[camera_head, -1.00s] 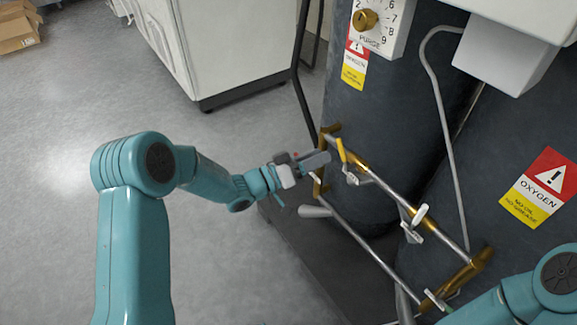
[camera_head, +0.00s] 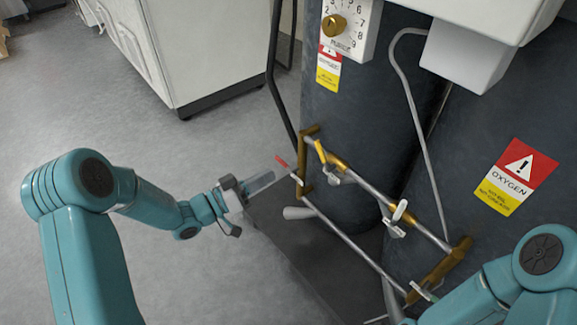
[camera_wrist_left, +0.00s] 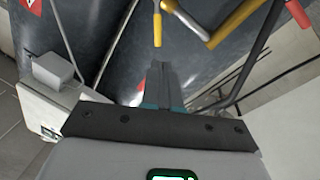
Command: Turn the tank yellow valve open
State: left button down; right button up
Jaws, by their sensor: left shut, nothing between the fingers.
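The yellow valve handle (camera_head: 320,151) is a short bar on the upper end of the brass and steel pipe frame, in front of the dark tank (camera_head: 358,110). It points up and slightly left from the pipe. In the left wrist view a yellow handle (camera_wrist_left: 157,29) hangs at the top centre, beyond the fingertips. My left gripper (camera_head: 272,177) is shut and empty, left of the pipe frame and apart from the yellow handle. Its shut fingers (camera_wrist_left: 159,72) show in the left wrist view. My right gripper is not visible; only part of its arm shows at lower right.
A red handle (camera_head: 282,161) sticks out left of the frame, close to my left fingertips. Grey levers (camera_head: 398,212) line the pipe (camera_head: 425,231). A second tank (camera_head: 470,235) stands at right. A white cabinet (camera_head: 215,50) stands behind. Open floor (camera_head: 90,125) lies left.

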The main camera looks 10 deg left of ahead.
pick_arm(q)
jog(key=w+a+f+m+t+y+p, duration=0.2)
jog(key=w+a+m+t+y, duration=0.3)
jog(key=y, duration=0.7)
jog(key=s+d+r+m+g+p, duration=0.2)
jog(key=s+d+r, duration=0.3)
jog(key=d, duration=0.4)
jog(key=s+d+r+m+g+p, duration=0.25)
jog(key=s+d+r, duration=0.3)
jog(key=d, duration=0.45)
jog(key=b, duration=0.1)
send_near(321, 155)
jog(key=w+d+r, duration=0.1)
jog(key=w+d, duration=0.2)
jog(key=d, duration=0.1)
jog(key=w, duration=0.1)
jog(key=w+a+f, duration=0.1)
jog(key=w+a+b, duration=0.1)
jog(key=shift+w+f, duration=0.1)
jog(key=shift+f, duration=0.2)
jog(key=shift+w+a+f, duration=0.2)
jog(key=shift+w+f, duration=0.05)
jog(key=shift+w, duration=0.05)
jog(key=shift+w+a+n+g+h, duration=0.1)
jog(key=shift+a+n+g+h, duration=0.15)
jog(key=shift+n+h, duration=0.1)
